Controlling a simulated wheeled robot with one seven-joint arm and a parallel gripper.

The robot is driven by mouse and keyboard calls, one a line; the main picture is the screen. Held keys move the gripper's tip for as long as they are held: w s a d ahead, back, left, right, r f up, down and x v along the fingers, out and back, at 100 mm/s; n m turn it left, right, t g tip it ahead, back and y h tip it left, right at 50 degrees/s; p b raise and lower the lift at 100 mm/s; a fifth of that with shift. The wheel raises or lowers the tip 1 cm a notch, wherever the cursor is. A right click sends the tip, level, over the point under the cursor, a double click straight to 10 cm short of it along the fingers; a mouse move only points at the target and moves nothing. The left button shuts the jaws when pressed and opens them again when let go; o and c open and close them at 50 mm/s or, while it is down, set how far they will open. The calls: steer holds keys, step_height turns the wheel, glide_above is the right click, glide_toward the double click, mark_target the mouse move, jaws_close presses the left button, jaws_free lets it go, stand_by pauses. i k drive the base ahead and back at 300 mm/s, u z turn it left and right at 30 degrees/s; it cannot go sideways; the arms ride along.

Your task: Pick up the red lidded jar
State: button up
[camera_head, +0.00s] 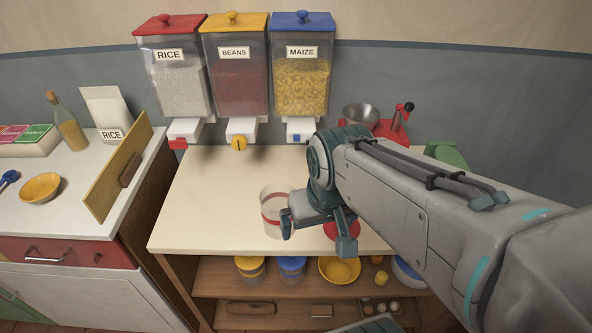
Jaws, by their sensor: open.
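A red round shape (330,231), which looks like the lid of the red lidded jar, shows at the front of the counter. My gripper covers much of it, and the jar's body is hidden. A clear container with a red band (271,210) stands on the counter just left of my gripper. My gripper (318,233) is open, with its fingers spread left and right over the front of the counter. The red shape shows around the right finger; I cannot tell whether they touch.
Rice, beans and maize dispensers (237,75) hang above the pale counter (205,205). A metal bowl on a red device (385,130) stands behind my arm. Jars with yellow (250,264) and blue lids (292,264) and a yellow bowl (340,269) sit on the shelf below. The counter's left is clear.

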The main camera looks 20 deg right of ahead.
mark_target(274, 197)
steer(key=u, duration=0.05)
steer(key=k, duration=0.5)
steer(key=u, duration=1.2)
steer(key=i, duration=0.85)
steer(key=z, duration=2.3)
